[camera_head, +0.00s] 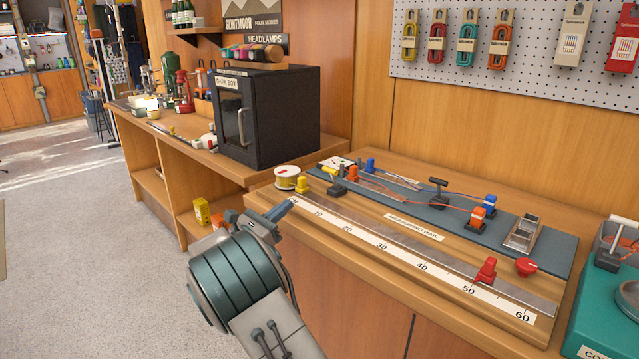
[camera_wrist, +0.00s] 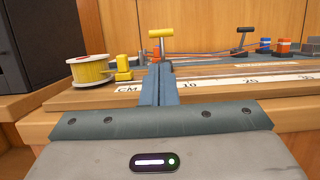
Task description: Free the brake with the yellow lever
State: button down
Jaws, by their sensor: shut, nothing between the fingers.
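My gripper (camera_head: 289,205) is at the left front corner of the bench, by the zero end of the measuring rail. Its fingers (camera_wrist: 157,72) are together and empty, pointing toward the lever and apart from it. They hide the lower part of the lever's stem in the wrist view.
A yellow cord spool (camera_head: 287,178) and a yellow block (camera_head: 303,186) stand close to my fingertips. The ruler strip (camera_head: 400,256) runs along the bench front, with a red slider (camera_head: 487,270). A black T-handle (camera_head: 438,190) stands farther right. The dark box (camera_head: 265,115) is behind left.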

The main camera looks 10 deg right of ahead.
aim_at(328, 171)
jog(key=x, duration=1.4)
jog(key=shift+d+r, duration=0.1)
jog(key=shift+d+r+y+p, duration=0.1)
jog(key=shift+r+y+p, duration=0.15)
jog(key=shift+p, duration=0.6)
